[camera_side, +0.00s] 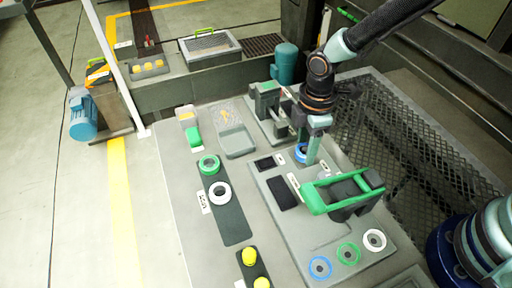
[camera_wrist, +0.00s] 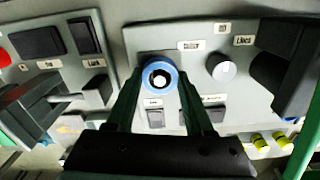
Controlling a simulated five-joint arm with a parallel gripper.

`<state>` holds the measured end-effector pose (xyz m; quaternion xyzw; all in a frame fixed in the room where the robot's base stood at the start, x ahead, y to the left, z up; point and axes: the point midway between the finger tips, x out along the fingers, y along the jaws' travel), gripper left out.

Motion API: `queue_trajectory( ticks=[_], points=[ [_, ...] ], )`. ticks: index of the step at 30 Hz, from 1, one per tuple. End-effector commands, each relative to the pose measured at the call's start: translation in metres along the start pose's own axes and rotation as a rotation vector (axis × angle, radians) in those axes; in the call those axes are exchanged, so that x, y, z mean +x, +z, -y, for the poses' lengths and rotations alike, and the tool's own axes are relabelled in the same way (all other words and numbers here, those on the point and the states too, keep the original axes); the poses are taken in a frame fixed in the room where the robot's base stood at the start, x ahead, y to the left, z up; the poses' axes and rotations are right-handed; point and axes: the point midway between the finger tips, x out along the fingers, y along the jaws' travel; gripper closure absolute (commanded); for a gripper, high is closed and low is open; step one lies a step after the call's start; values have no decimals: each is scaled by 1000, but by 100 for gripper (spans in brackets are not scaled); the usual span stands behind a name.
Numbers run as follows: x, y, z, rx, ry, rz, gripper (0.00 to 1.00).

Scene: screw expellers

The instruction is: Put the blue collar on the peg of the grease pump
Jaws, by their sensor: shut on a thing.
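The blue collar (camera_wrist: 160,77) sits between the fingertips of my gripper (camera_wrist: 160,82) in the wrist view, and my gripper is shut on it. A pale round part with a dark centre shows inside the collar; I cannot tell whether this is a peg through it. The collar also shows as a blue ring (camera_side: 300,152) beside my gripper (camera_side: 310,158) in the side view, low over a grey panel. The gripper points down there and partly hides the collar. The labels are too small to tell which unit is the grease pump.
A grey round knob or peg (camera_wrist: 221,67) stands right of the collar. A green-handled unit (camera_side: 345,192) stands close in front of the gripper. A green ring (camera_side: 209,172) and a white ring (camera_side: 228,193) lie on a dark strip. Bare bench (camera_side: 185,235) lies at left.

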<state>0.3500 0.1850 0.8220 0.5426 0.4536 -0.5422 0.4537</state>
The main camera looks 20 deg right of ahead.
Motion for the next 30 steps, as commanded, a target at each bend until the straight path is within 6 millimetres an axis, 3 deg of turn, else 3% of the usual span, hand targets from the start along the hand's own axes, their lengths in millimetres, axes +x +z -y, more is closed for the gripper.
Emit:
queue_trajectory(
  ticks=[7,8,10,11,17,19,30],
  points=[
    [0,0,0,0,0,0,100],
    [0,0,0,0,0,0,43],
    [0,0,0,0,0,0,16],
    [0,0,0,0,0,0,12],
    [0,0,0,0,0,0,12],
    [0,0,0,0,0,0,0],
    [-6,0,0,0,1,-1,0]
  ],
)
